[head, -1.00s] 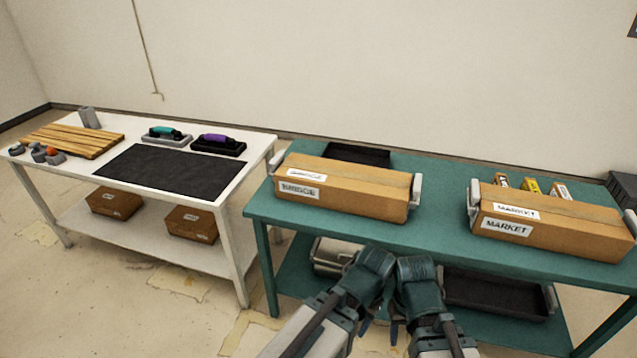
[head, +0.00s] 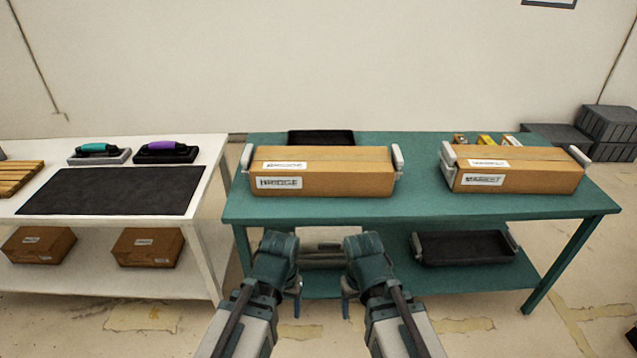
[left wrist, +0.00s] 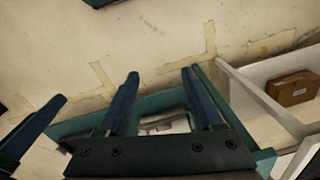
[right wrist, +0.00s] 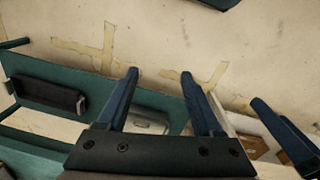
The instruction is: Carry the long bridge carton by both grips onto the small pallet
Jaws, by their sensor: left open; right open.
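The long bridge carton (head: 322,180) is a brown box labelled BRIDGE, lying on the green table. It has a pale grip at its left end (head: 246,157) and another at its right end (head: 398,160). The small wooden slatted pallet (head: 20,177) lies on the white table, cut by the left edge of the head view. My left gripper (head: 294,296) is open and empty in front of the green table, below the carton; its spread fingers show in the left wrist view (left wrist: 160,85). My right gripper (head: 350,297) is open and empty beside it, as the right wrist view (right wrist: 158,85) shows.
A similar MARKET carton (head: 520,172) stands right on the green table (head: 420,205). The white table (head: 208,165) holds a black mat (head: 110,190) and two handled tools. A black tray (head: 465,248) sits on the lower shelf.

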